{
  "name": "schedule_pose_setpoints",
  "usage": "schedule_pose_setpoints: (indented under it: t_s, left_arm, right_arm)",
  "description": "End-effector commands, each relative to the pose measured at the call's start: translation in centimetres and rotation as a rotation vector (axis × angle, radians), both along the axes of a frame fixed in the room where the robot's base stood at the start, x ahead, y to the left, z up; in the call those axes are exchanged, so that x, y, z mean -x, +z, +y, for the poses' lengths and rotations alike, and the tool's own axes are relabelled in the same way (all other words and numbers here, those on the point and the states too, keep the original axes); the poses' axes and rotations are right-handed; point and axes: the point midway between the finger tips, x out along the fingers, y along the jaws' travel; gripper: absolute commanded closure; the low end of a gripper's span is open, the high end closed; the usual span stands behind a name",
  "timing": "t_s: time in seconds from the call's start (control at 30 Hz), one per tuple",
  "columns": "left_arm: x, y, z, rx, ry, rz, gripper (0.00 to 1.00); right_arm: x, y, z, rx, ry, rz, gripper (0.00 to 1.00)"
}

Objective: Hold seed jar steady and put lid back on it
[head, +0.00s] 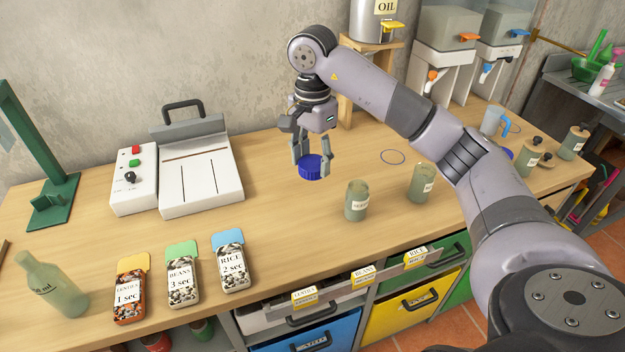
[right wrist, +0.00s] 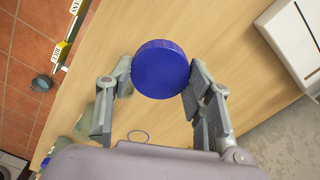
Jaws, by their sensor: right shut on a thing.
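My right gripper (head: 311,166) is shut on a round blue lid (head: 314,167) and holds it in the air above the worktop. In the right wrist view the lid (right wrist: 160,69) sits between the two fingertips of the right gripper (right wrist: 162,78). A greenish jar (head: 356,201) with a small white label, its print too blurred to read surely, stands upright and open to the right of the lid, apart from it. A second open greenish jar (head: 421,183) stands further right, beside my arm. My left gripper is not in view.
A white sealer-like machine (head: 200,170) stands left. Jars with knobbed lids (head: 573,142) stand far right. Worktop around the open jars is mostly clear.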

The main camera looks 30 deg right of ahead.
Motion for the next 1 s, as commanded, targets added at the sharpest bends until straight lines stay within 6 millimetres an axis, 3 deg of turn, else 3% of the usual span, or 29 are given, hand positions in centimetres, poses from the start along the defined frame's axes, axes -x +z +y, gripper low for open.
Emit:
schedule_pose_setpoints:
  t_s: [0.2,0.7,0.87,1.0]
  left_arm:
    - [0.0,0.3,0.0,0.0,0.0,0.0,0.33]
    - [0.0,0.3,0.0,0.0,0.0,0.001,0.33]
    - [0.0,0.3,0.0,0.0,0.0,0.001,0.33]
    - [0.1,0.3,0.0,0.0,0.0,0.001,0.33]
  right_arm:
    - [0.0,1.8,0.0,0.0,-0.001,0.0,0.64]
    - [0.2,1.7,0.3,-0.001,0.025,0.001,0.64]
    - [1.9,-0.2,3.1,0.001,0.265,0.004,0.64]
    - [5.5,-2.9,7.1,0.0,0.641,0.005,0.64]
